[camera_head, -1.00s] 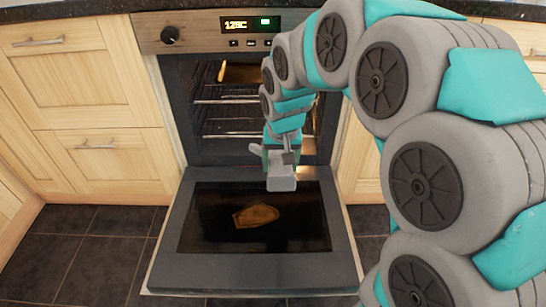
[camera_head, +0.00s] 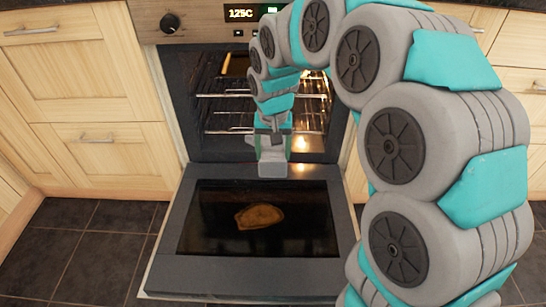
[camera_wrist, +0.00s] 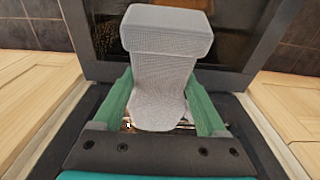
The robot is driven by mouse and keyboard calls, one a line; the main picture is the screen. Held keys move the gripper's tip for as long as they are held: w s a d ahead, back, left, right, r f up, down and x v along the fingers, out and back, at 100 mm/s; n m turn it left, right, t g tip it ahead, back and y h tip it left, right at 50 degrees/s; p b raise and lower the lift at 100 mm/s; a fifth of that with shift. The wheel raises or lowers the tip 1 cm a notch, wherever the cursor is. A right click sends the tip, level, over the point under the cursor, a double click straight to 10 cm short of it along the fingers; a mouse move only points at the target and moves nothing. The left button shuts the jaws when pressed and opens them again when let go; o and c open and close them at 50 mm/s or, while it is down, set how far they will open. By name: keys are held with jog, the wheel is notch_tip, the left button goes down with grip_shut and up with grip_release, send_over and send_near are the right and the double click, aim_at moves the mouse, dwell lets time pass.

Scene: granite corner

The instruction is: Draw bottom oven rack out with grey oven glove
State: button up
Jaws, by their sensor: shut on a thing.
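The grey oven glove (camera_head: 272,165) is held in my gripper (camera_head: 271,140), just in front of the oven opening and above the inner edge of the lowered door. In the wrist view, the glove (camera_wrist: 165,60) sits between the two green fingers of my gripper (camera_wrist: 160,85), which are shut on it. The bottom oven rack (camera_head: 228,132) is inside the oven, behind my gripper, which partly hides it. I cannot tell whether the glove touches the rack.
The oven door (camera_head: 250,272) lies open, with a brown patch (camera_head: 259,217) on its dark glass. An upper rack (camera_head: 222,96) is above the bottom one. Wooden cabinets (camera_head: 100,150) flank the oven. Dark floor tiles (camera_head: 90,240) are clear at the left.

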jog(key=w, duration=0.3)
jog(key=w+f+p, duration=0.1)
jog(key=w, duration=0.5)
jog(key=shift+d+f+p, duration=0.15)
jog(key=shift+p, duration=0.2)
jog(key=shift+w+d+f, duration=0.1)
jog(key=shift+w+f, duration=0.25)
jog(key=shift+f, duration=0.45)
jog(key=shift+w+f+b, duration=0.1)
jog(key=shift+f+b, duration=0.25)
jog(key=shift+f, duration=0.35)
jog(key=shift+s+b, duration=0.75)
jog(key=shift+s, duration=2.25)
jog(key=s+b, duration=0.1)
jog(key=s, duration=0.5)
jog(key=shift+a, duration=0.25)
jog(key=shift+s, duration=0.1)
